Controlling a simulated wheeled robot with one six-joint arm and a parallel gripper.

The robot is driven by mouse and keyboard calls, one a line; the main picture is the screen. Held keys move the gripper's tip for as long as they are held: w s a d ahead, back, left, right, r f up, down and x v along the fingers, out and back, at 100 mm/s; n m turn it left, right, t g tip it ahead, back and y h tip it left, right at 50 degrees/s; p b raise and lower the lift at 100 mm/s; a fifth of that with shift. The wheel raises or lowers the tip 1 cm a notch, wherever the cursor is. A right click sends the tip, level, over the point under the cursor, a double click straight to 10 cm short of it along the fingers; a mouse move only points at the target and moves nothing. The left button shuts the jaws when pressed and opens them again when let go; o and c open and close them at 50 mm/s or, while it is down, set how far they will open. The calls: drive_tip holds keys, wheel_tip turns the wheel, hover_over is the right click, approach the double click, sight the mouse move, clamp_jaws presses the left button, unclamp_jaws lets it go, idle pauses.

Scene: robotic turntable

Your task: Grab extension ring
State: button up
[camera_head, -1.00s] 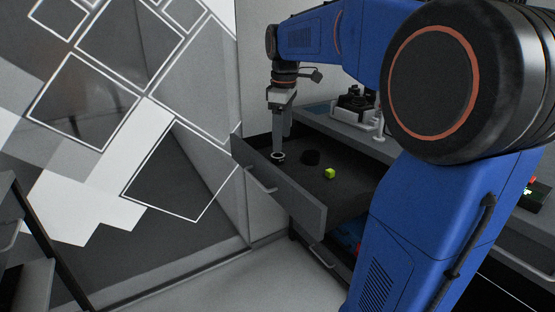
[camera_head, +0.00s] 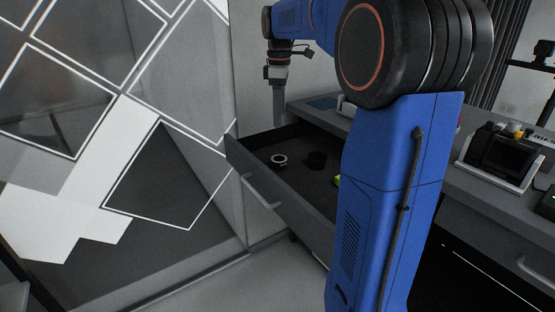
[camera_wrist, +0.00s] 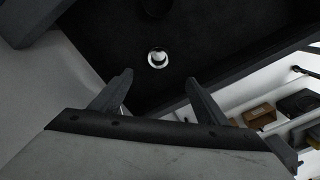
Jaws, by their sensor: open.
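The extension ring appears to be the small, pale, shiny ring (camera_head: 273,161) lying in the open drawer, near its left end. It also shows in the wrist view (camera_wrist: 155,64), on the dark drawer floor just beyond the fingertips. My gripper (camera_head: 279,124) points down above the drawer, higher than the ring and apart from it. In the wrist view my gripper (camera_wrist: 158,82) has its two fingers spread with nothing between them. The ring lies outside the gap between the fingers.
A black round part (camera_head: 316,159) lies right of the ring in the drawer. A yellow-green block (camera_head: 337,181) is mostly hidden behind my arm. The drawer's front wall (camera_head: 290,205) and sides stand around the ring. A patterned wall panel (camera_head: 150,165) is close on the left.

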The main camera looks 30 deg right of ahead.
hover_over(279, 159)
wheel_tip(279, 159, down, 11)
drive_tip(key=shift+s+a+r, duration=0.1)
drive_tip(key=shift+s, duration=0.05)
drive_tip(key=shift+f, duration=2.95)
drive_tip(key=shift+w, duration=0.2)
drive_tip(key=c, duration=1.2)
